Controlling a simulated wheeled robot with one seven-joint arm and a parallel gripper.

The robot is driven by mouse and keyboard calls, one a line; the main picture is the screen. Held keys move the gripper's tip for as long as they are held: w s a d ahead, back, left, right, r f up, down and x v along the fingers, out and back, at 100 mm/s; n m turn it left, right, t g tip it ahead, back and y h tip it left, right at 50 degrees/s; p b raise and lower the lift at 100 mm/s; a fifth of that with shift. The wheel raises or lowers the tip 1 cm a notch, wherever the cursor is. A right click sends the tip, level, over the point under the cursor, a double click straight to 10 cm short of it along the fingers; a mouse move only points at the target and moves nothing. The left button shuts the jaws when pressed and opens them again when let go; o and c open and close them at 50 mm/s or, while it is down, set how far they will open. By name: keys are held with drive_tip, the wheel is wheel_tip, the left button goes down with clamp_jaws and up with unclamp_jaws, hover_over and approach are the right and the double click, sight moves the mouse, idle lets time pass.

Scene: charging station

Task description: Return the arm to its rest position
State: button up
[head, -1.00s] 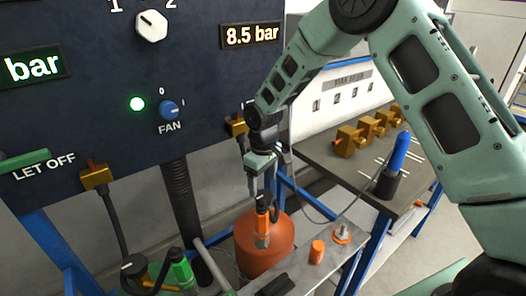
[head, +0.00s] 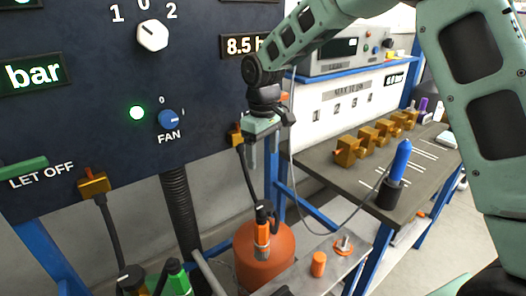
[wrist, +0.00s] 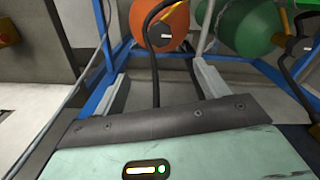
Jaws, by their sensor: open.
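My gripper (head: 262,150) hangs in front of the dark panel's right edge in the head view, pointing down. It is above an orange-banded connector (head: 262,232), with a clear gap between them. In the wrist view my gripper (wrist: 165,85) has its two fingers wide apart with nothing held between them. My arm comes in from the upper right and is bent at the elbow. The connector stands upright at the orange-red cylinder (head: 275,262), with a black hose at it.
The dark control panel (head: 75,115) with a fan knob (head: 170,119) is close on the left. A bench (head: 330,165) at right holds several brass fittings (head: 348,151) and a blue-handled tool (head: 400,160). A green cylinder (wrist: 245,28) is beyond my gripper. A thin cable crosses the bench area.

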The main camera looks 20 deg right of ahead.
drive_tip(key=s+a+r, duration=0.1)
drive_tip(key=s+a, duration=0.3)
drive_tip(key=s, duration=0.4)
drive_tip(key=s+a+r, duration=0.2)
drive_tip(key=s+a, duration=0.1)
drive_tip(key=s, duration=0.4)
drive_tip(key=s+f, duration=0.2)
drive_tip(key=s, duration=1.6)
drive_tip(key=shift+s+d+n+y, duration=0.3)
drive_tip(key=shift+s+d+n, duration=0.05)
drive_tip(key=shift+d+n, duration=0.1)
